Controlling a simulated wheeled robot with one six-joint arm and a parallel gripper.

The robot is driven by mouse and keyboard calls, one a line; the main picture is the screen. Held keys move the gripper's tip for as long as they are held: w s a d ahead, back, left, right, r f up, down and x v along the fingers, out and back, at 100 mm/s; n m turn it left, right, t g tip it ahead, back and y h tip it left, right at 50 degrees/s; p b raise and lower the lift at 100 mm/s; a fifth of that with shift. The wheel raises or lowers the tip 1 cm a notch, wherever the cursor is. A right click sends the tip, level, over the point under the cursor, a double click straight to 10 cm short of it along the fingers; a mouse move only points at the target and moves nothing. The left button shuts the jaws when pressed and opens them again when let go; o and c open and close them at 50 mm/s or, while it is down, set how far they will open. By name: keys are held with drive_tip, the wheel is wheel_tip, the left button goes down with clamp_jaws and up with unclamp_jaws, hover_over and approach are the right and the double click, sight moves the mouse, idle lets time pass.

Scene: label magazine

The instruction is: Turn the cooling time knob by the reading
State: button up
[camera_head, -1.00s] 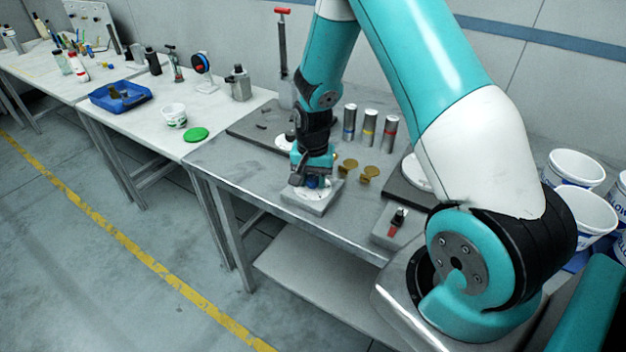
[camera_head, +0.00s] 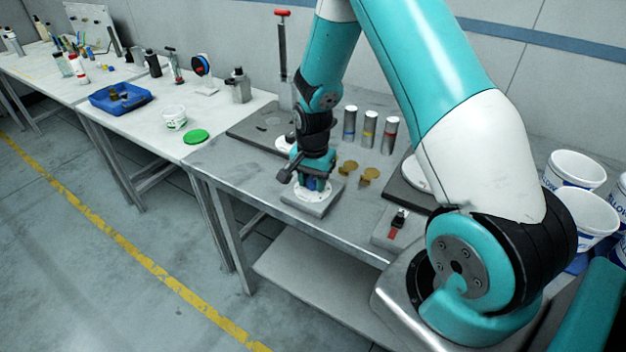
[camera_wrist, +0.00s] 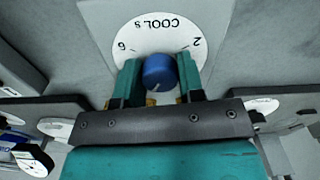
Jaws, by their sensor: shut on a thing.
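The cooling time knob (camera_wrist: 159,72) is a blue round knob on a white dial (camera_wrist: 138,22) marked "COOL s", with the numbers 6 and 2 visible in the wrist view. The dial sits on a grey box (camera_head: 308,207) near the front edge of the metal table. My gripper (camera_wrist: 160,82) is shut on the knob, one teal finger on each side. My gripper hides much of the knob in the head view. The lower part of the dial and any pointer mark on the knob are hidden or too small to read.
Three silver cylinders (camera_head: 369,129) with coloured bands and two brass-coloured pieces (camera_head: 369,175) stand behind my gripper. A small box with a red-and-black switch (camera_head: 396,226) is to the right. White buckets (camera_head: 573,170) stand at the far right. A blue tray (camera_head: 120,98) lies on the left table.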

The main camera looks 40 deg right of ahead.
sight(313, 180)
drive_tip(key=o, duration=0.9)
wheel_tip(313, 180, up, 18)
drive_tip(key=shift+f+b, duration=0.25)
drive_tip(key=shift+b, duration=0.9)
drive_tip(key=s+a+r+n+y, duration=0.1)
drive_tip(key=s+a+r+n, duration=0.1)
drive_tip(key=s+a+n, duration=0.4)
drive_tip(key=s+a+r+n+y, duration=0.1)
drive_tip(key=s+a+r+n, duration=0.1)
drive_tip(key=s+a+n, duration=0.5)
drive_tip(key=s+a+r+n+y, duration=0.2)
drive_tip(key=s+a+n, duration=0.4)
drive_tip(key=s+a, duration=0.3)
drive_tip(key=shift+a+n, duration=0.15)
drive_tip(key=shift+n, duration=0.25)
